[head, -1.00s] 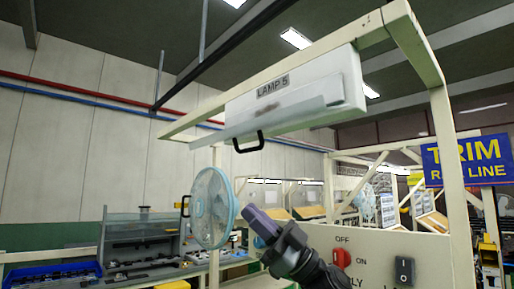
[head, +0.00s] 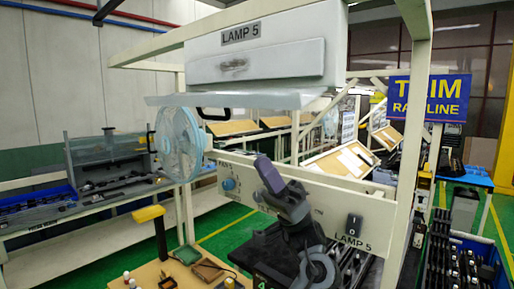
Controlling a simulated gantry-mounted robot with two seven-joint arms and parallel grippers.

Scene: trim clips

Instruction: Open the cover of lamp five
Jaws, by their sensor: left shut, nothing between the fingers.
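The lamp five housing (head: 265,57) is a white box labelled LAMP 5, hung from the cream frame at the top. Its cover (head: 270,101) is a pale, thin panel below the box, seen almost edge-on. I cannot tell whether it is ajar. A black handle (head: 213,116) hangs under the cover's left part. My left gripper (head: 264,163), with purple fingers on a black wrist, is shut and empty. In the picture it is below and right of the handle, apart from it, in front of the control panel. My right gripper is not in view.
The control panel (head: 385,222) carries a black rocker switch (head: 354,225) and a blue knob (head: 228,184). A pale blue fan (head: 180,145) stands left of the handle. A cream post (head: 413,130) rises at the right. A wooden board (head: 150,272) with small parts is at the lower left.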

